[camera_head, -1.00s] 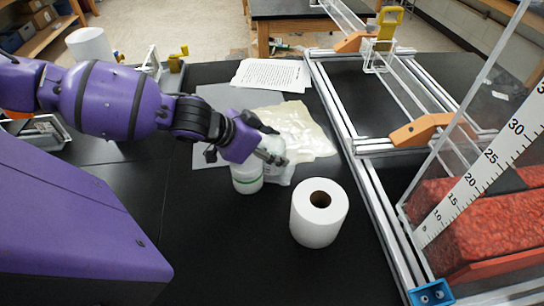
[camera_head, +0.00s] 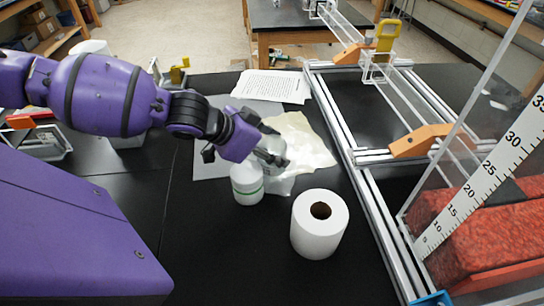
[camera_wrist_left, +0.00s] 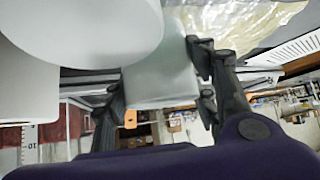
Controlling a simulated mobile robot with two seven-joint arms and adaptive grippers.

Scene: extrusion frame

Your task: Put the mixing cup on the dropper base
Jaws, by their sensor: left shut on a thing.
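My left gripper (camera_head: 264,151) is shut on a pale translucent cup, which I take to be the mixing cup (camera_head: 272,148). The cup also shows between the fingers in the left wrist view (camera_wrist_left: 165,80). A white round container with a green band (camera_head: 247,190), possibly the dropper base, stands on the black table just in front of the held cup. In the head view the cup partly overlaps its far side, so I cannot tell whether they touch. A large white rounded shape fills the upper left of the wrist view. My right gripper is not in view.
A white paper roll (camera_head: 305,232) stands upright to the right of the container. A crumpled clear sheet (camera_head: 308,145) and printed paper (camera_head: 272,86) lie behind. A metal extrusion frame (camera_head: 372,200) with a ruler and red blocks borders the right. The front table is clear.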

